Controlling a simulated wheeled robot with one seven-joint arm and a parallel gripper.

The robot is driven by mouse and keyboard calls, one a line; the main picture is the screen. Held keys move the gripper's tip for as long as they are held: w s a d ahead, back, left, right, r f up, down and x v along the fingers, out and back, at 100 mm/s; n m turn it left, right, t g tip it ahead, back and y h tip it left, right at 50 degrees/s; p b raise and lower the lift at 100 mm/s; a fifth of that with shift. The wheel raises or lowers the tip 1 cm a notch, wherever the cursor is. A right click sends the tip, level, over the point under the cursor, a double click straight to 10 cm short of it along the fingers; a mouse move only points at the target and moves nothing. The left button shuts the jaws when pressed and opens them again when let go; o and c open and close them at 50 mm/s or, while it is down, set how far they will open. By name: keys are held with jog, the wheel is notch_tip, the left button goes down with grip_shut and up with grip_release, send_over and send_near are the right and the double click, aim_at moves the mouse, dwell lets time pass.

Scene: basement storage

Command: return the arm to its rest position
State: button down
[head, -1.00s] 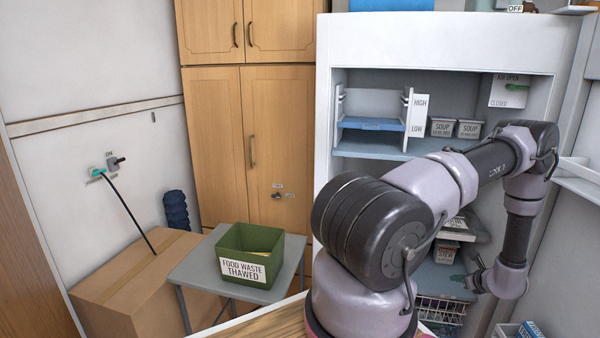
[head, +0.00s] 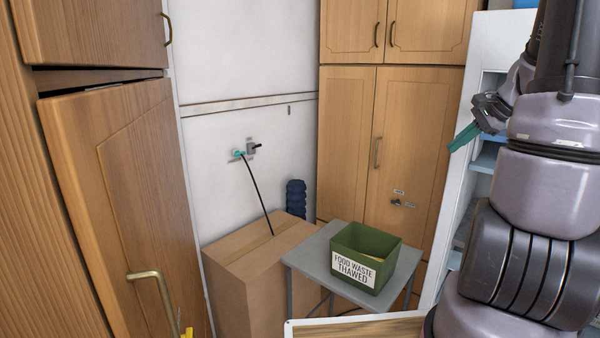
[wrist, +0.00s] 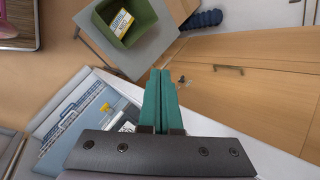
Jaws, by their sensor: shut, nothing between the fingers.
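My arm stands folded upright at the right of the head view. My gripper (head: 464,136) is at the upper right there, its teal fingers pointing down and left in front of the white cabinet (head: 494,48). In the wrist view my gripper (wrist: 161,98) shows its two teal fingers pressed together with nothing between them. Beyond the fingers lie the green bin and the wooden cupboard doors.
A green "FOOD WASTE THAWED" bin (head: 364,256) stands on a small grey table (head: 312,252). A cardboard box (head: 238,282) is to its left. A wooden cupboard (head: 408,150) stands behind. A wooden door (head: 130,200) with a handle is at the left.

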jog(key=s+a+r+n+h, duration=0.1)
jog(key=s+a+r+n, duration=0.3)
jog(key=a, duration=0.4)
jog(key=s+a+r+n, duration=0.3)
jog(key=s+a+r, duration=0.1)
jog(key=a, duration=0.4)
jog(key=s+a+r+n, duration=0.1)
jog(key=s+a+n, duration=0.2)
jog(key=s, duration=0.2)
jog(key=s+a+r+n+h, duration=0.1)
jog(key=s+a+r+n, duration=0.1)
jog(key=s, duration=0.3)
jog(key=shift+s+a+n+t, duration=0.3)
jog(key=shift+a+n, duration=0.1)
jog(key=shift+a, duration=0.2)
jog(key=shift+r, duration=0.1)
